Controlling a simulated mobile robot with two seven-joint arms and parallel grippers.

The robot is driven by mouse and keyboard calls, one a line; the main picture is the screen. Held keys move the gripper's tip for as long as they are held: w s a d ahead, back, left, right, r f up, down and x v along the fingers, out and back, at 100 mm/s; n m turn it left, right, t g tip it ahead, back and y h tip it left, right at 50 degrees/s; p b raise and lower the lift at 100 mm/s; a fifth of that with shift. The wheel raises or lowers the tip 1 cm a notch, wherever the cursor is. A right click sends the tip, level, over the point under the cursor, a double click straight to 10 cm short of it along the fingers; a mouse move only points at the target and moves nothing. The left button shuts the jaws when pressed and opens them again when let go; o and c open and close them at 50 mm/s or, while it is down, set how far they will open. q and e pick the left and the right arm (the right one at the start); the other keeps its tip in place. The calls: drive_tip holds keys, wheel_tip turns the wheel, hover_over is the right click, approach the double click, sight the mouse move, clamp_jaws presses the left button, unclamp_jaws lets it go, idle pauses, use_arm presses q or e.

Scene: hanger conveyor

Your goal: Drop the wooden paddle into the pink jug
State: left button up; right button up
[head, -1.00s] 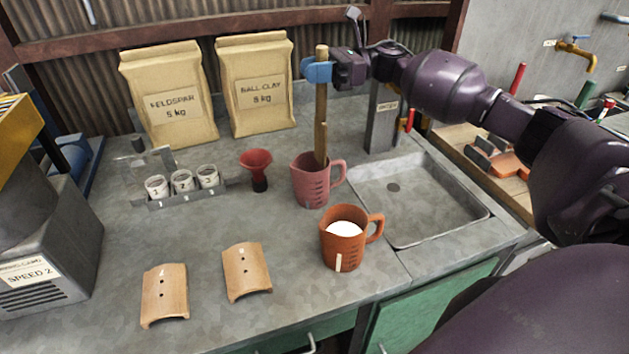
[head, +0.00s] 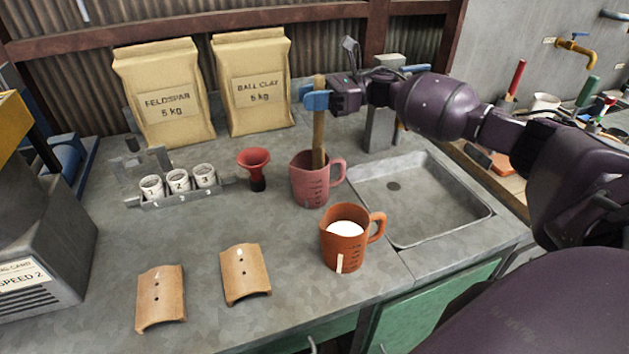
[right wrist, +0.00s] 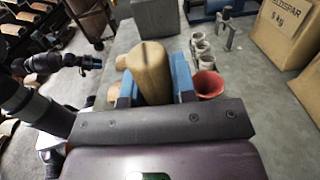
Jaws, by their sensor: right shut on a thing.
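The wooden paddle (head: 319,132) stands upright, its lower end inside the mouth of the pink jug (head: 309,186) on the grey counter. How deep it reaches in the jug is hidden by the jug wall. My right gripper (head: 317,99) is shut on the upper part of the paddle, above the jug. In the right wrist view the paddle's top end (right wrist: 151,72) sits between the two blue fingers (right wrist: 155,85).
An orange jug (head: 344,240) with white contents stands just in front of the pink jug. A red funnel (head: 255,166) is to its left, a sink (head: 425,200) to its right. Two curved tiles (head: 245,274) lie at the front. Paper bags (head: 165,95) stand behind.

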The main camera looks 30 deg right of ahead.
drive_tip(key=o, duration=0.8)
drive_tip(key=shift+o, duration=1)
drive_tip(key=b+v, duration=0.1)
drive_tip(key=v, duration=0.6)
drive_tip(key=shift+d, duration=0.3)
drive_tip(key=shift+s+r, duration=0.1)
